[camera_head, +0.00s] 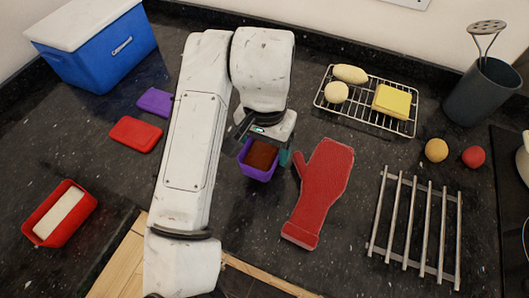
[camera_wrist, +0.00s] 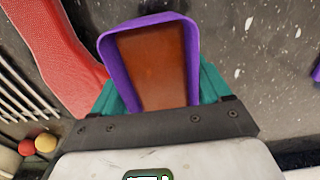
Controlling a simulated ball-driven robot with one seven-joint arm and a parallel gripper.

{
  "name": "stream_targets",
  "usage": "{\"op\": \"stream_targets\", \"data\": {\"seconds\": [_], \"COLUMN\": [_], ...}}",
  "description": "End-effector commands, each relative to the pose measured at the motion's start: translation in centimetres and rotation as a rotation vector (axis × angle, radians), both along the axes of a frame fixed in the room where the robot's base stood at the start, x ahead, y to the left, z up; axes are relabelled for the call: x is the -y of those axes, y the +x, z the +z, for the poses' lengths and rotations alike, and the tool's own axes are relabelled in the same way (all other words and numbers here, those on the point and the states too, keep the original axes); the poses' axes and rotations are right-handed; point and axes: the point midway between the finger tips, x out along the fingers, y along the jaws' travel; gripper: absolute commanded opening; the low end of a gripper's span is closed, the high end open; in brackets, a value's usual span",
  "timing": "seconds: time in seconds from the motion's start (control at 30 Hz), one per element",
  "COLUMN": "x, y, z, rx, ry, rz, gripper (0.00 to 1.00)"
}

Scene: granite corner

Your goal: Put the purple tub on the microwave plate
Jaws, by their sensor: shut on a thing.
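The purple tub (camera_head: 257,173) has an open top and brown contents. It is in the middle of the head view, below the end of my arm, and it also shows large in the wrist view (camera_wrist: 107,53). My gripper (camera_head: 266,152) is shut on the tub, with a teal finger against each side in the wrist view. I cannot tell whether the tub touches the counter or hangs just above it. I see no microwave plate in either view.
A red oven mitt (camera_head: 322,188) lies right of the tub. A wire rack (camera_head: 345,107) with food and a slatted metal trivet (camera_head: 415,222) are farther right. Left are a purple lid (camera_head: 155,102), red lid (camera_head: 136,134), red tub (camera_head: 38,232) and blue cooler (camera_head: 105,62).

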Motion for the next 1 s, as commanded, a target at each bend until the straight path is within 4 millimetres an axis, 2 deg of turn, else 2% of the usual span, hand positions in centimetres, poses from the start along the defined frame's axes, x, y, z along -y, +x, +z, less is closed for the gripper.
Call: {"op": "stream_targets", "data": {"seconds": [0.13, 0.33, 0.77, 0.8, 1.0], "x": [-0.2, -0.2, -0.2, -0.2, -0.2], "y": [0.7, 0.6, 0.6, 0.6, 0.6], "z": [-1.1, -3.5, -4.2, -4.1, -4.1], "rx": [-0.001, -0.001, 0.001, 0.001, 0.000], "ry": [-0.001, 0.000, 0.000, 0.000, 0.000], "rz": [-0.001, -0.001, -0.001, -0.001, -0.001], "gripper": [0.35, 0.35, 0.35, 0.80, 0.99]}}
